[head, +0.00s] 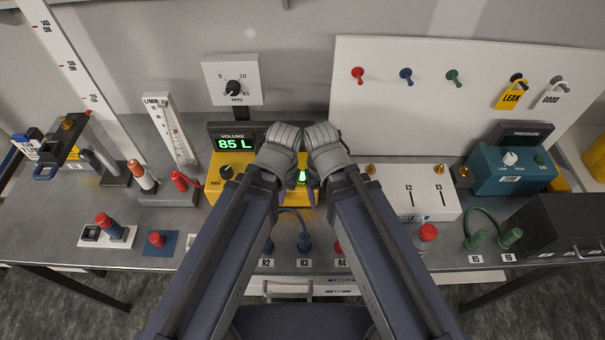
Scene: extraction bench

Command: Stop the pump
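The yellow unit (232,192), which I take to be the pump, stands mid-bench with a black knob (226,172) at its left. Its display (235,143) reads "VOLUME 85 L" in green. A green-lit control (302,176) shows on its front between my two arms. My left gripper (286,134) and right gripper (321,132) are side by side above and over the unit, close together. They hide much of its middle and right. I see both from behind, so their fingertips and whether they hold anything are unclear.
A timer dial (233,88) stands behind. A white panel (420,95) with coloured pegs and tags is at the back right. A white box (412,193) and a teal pressure unit (505,172) stand to the right. A flow meter (172,135) and red-capped fittings are at the left.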

